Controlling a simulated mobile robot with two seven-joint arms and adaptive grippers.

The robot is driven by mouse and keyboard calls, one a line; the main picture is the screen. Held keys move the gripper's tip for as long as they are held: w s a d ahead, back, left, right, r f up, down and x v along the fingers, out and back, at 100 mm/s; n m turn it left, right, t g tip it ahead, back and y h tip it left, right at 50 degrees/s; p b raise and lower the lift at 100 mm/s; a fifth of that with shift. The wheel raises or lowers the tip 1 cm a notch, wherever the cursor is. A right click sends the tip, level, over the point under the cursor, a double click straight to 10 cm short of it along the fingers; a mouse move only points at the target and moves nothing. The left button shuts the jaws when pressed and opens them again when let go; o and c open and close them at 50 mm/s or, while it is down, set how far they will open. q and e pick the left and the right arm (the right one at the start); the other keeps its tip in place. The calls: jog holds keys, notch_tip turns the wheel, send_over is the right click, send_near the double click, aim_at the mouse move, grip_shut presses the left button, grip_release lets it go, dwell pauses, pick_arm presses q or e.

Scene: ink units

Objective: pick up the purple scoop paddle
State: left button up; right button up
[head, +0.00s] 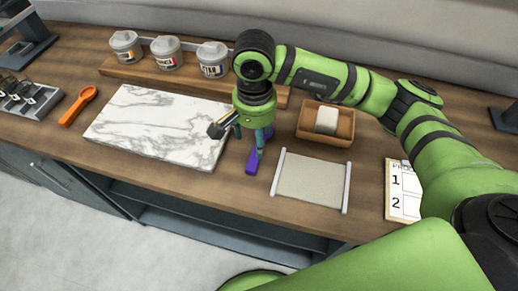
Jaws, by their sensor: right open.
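The purple scoop paddle (252,164) lies on the wooden counter between the white marble slab and the grey framed mat. Its lower end shows, and its upper part is hidden behind my right gripper. My right gripper (245,143) points down over the paddle, with its fingers apart. From this view I cannot tell whether the fingers touch the paddle. My left gripper is not in view.
The marble slab (157,124) lies close on the left, the grey mat (311,181) close on the right. A brown tray (311,133) holds a white block. Several lidded jars (213,60) stand behind on a wooden riser. An orange scoop (78,106) lies far left, a numbered card (402,203) right.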

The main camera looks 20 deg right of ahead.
aim_at(251, 168)
jog(key=shift+w+f, duration=0.1)
jog(key=shift+f, duration=0.4)
jog(key=f+p, duration=0.2)
jog(key=f, duration=0.1)
jog(key=f+p, duration=0.2)
jog(key=shift+s+d, duration=0.25)
jog(key=shift+d, duration=0.05)
jog(key=shift+f, duration=0.4)
jog(key=shift+w+f, duration=0.1)
jog(key=shift+f, duration=0.15)
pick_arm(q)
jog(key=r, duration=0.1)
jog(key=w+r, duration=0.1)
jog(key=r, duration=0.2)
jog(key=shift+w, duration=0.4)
pick_arm(e)
grip_shut()
